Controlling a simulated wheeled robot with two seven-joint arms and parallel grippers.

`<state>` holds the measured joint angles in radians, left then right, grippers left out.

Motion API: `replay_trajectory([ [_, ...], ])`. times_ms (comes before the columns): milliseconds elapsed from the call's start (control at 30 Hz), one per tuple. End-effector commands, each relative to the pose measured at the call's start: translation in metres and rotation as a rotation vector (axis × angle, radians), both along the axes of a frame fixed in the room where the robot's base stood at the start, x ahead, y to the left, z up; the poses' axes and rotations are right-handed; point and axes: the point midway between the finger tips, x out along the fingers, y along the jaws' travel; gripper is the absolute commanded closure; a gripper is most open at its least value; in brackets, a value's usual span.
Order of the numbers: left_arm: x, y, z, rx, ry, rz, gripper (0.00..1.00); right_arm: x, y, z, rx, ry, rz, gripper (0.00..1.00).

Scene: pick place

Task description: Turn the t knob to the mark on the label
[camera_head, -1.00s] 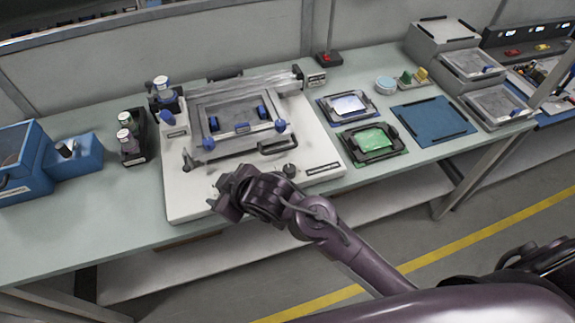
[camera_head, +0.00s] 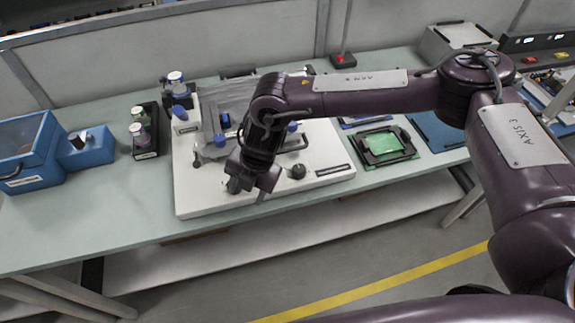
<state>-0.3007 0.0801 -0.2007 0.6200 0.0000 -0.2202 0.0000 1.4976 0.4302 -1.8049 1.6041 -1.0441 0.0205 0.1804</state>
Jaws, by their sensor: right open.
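A small dark knob (camera_head: 297,172) stands on the front part of the white board (camera_head: 200,203), beside a dark label strip (camera_head: 329,171). It is too small to tell whether its top is T-shaped or where any mark lies. Another dark knob (camera_head: 78,139) is on the blue box at the left. My right gripper (camera_head: 248,188) is open and points down over the board's front, left of the board knob and apart from it. What lies directly under the gripper is hidden. My left gripper is not in view.
My right arm covers much of the grey frame fixture (camera_head: 205,150) on the board. Bottles (camera_head: 138,137) stand in a black holder at the left. A green board in a black frame (camera_head: 385,146) lies at the right. The table's front left (camera_head: 110,220) is clear.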

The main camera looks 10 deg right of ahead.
Motion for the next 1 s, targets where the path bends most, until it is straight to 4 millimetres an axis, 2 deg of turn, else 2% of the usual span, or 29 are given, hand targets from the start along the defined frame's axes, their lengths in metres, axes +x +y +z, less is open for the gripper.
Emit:
replay_trajectory([
  [33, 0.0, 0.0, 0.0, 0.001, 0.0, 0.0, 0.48, 0.016, -0.028, 0.009, -0.063, -0.004, -0.022, 0.48],
  [100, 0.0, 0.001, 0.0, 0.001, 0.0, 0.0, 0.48, 0.03, -0.064, 0.02, -0.137, 0.007, -0.057, 0.48],
  [200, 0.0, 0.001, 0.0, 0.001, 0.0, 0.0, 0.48, 0.044, -0.105, 0.037, -0.217, 0.022, -0.111, 0.48],
  [300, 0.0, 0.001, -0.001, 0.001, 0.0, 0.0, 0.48, 0.051, -0.13, 0.048, -0.263, 0.033, -0.148, 0.48],
  [467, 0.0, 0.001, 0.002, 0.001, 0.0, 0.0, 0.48, 0.052, -0.141, 0.046, -0.283, 0.043, -0.166, 0.48],
  [800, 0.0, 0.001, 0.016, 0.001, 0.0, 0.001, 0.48, 0.052, -0.14, -0.005, -0.281, 0.043, -0.164, 0.48],
  [1000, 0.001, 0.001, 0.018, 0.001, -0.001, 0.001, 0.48, 0.052, -0.14, -0.023, -0.28, 0.04, -0.164, 0.48],
])
